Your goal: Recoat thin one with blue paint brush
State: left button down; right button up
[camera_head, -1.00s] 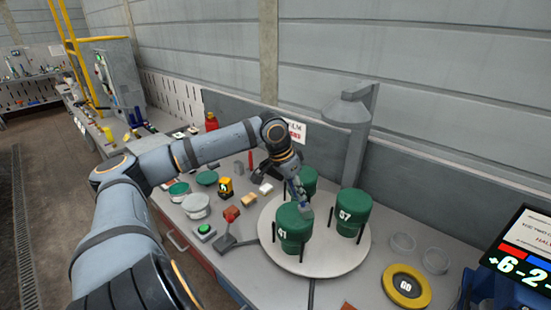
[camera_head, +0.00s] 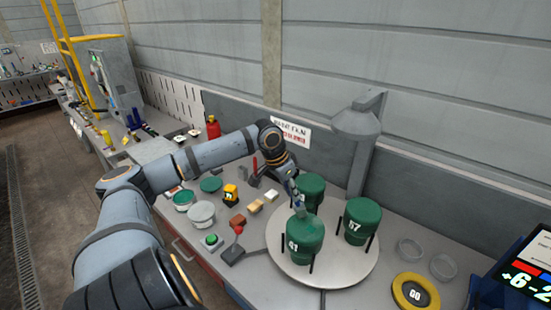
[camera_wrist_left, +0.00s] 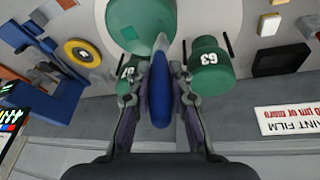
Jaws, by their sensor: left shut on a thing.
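My left gripper (camera_head: 296,190) is shut on a blue paint brush (camera_wrist_left: 160,95), whose pale tip points at the top of the front green cylinder (camera_head: 305,238). I cannot tell whether the tip touches it. In the wrist view this cylinder (camera_wrist_left: 140,18) has a lighter green patch on top. A second green cylinder (camera_head: 362,222) stands to its right. A third, marked 63 (camera_wrist_left: 209,62), stands behind and is partly hidden by the gripper in the head view. All three stand upright on a round pale turntable (camera_head: 345,277). My right gripper is not in view.
Paint tubs, two green (camera_head: 184,197) and one whitish (camera_head: 201,213), stand left of the turntable. A red-knobbed lever (camera_head: 236,245) and a green button (camera_head: 211,241) are close by. A yellow GO ring (camera_head: 416,291) and a grey lamp-like post (camera_head: 362,140) stand right.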

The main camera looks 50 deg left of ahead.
pick_arm(q)
jog(key=r+p, duration=0.2)
jog(key=r, duration=0.1)
jog(key=r+p, duration=0.1)
jog(key=p, duration=0.1)
jog(key=shift+a+r, duration=0.2)
jog(key=shift+a, duration=0.05)
jog(key=shift+s+a+r+p, duration=0.1)
jog(key=shift+r+p, duration=0.35)
jog(key=shift+r, duration=0.25)
jog(key=shift+a+r, duration=0.25)
jog(key=shift+r, duration=0.3)
jog(key=shift+d+r, duration=0.2)
jog(key=shift+r, duration=0.35)
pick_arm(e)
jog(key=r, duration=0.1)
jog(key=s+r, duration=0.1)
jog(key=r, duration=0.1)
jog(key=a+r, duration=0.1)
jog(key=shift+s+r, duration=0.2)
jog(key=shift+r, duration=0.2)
pick_arm(q)
jog(key=shift+a, duration=0.1)
